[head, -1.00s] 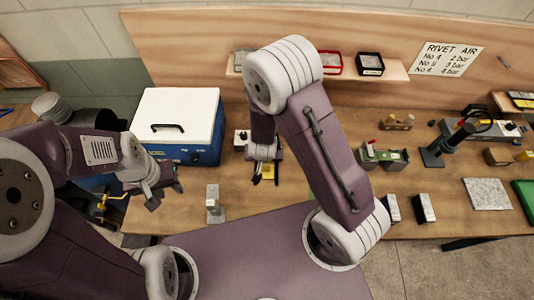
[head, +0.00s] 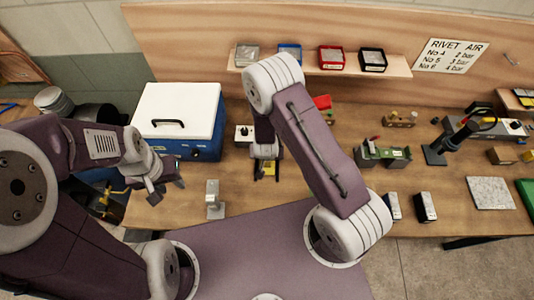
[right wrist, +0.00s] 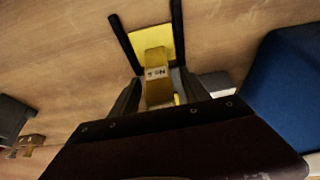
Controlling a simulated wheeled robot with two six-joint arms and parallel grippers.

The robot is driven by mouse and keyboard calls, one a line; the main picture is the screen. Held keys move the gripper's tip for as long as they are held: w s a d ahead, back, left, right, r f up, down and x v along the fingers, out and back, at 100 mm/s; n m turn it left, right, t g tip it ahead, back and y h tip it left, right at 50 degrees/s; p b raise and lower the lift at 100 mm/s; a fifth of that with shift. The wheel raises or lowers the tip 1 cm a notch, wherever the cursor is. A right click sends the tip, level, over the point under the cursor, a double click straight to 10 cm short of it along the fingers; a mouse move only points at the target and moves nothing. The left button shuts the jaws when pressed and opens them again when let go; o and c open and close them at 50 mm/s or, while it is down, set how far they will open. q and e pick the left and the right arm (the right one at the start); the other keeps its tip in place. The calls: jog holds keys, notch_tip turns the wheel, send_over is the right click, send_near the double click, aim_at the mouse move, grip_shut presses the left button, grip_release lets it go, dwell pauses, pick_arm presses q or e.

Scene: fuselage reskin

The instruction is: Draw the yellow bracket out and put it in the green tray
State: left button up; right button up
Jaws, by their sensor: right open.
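The yellow bracket (right wrist: 157,64) shows in the right wrist view as a yellow strip with a small printed label, with a wider yellow plate behind it. My right gripper (right wrist: 146,18) is open, with its two dark fingers on either side of the yellow piece. I cannot tell whether they touch it. In the head view the right gripper (head: 266,172) is low over the table, right of the blue-and-white box, with yellow between its fingers. My left gripper (head: 166,188) is open and empty left of a small grey stand. The green tray (head: 526,191) is cut off at the right edge.
The blue box with a white lid (head: 178,125) stands close left of the right gripper. A grey stand (head: 214,200) is in front. A green-and-grey device (head: 384,154), two dark blocks (head: 425,207) and a speckled slab (head: 490,193) lie towards the green tray. Small bins line the back shelf.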

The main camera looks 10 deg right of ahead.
jog(key=shift+f, duration=0.15)
jog(key=shift+c, duration=0.3)
grip_shut()
jog(key=shift+s, duration=0.1)
